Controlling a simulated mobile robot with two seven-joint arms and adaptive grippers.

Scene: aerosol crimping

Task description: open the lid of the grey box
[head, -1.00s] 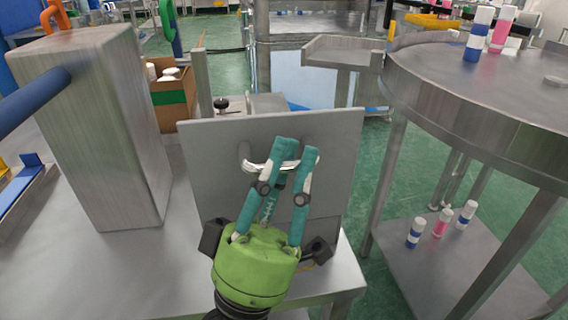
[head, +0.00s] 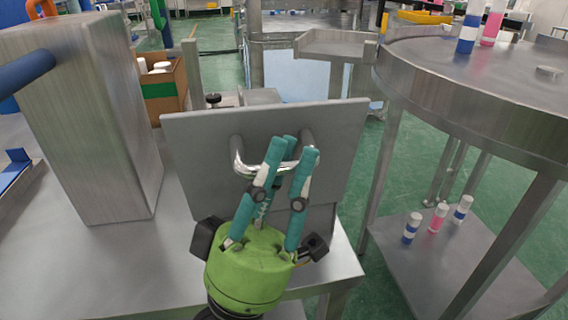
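The lid (head: 195,145) of the grey box stands raised and steeply tilted, with its handle side facing me. Its chrome handle (head: 241,163) sticks out from that face. My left gripper (head: 288,158), green with teal fingers, reaches up to the handle from below. Its fingers are closed around the handle bar, their tips just past it. A small part of the grey box (head: 318,222) shows under the lid at the right; the rest is hidden behind the lid and gripper. My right gripper is not in view.
A tall grey metal block (head: 95,120) stands to the left on the metal table (head: 120,265). An open cardboard carton (head: 163,98) with white items is behind. A round metal table (head: 470,100) with cans stands at the right, with more cans on its lower shelf (head: 400,255).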

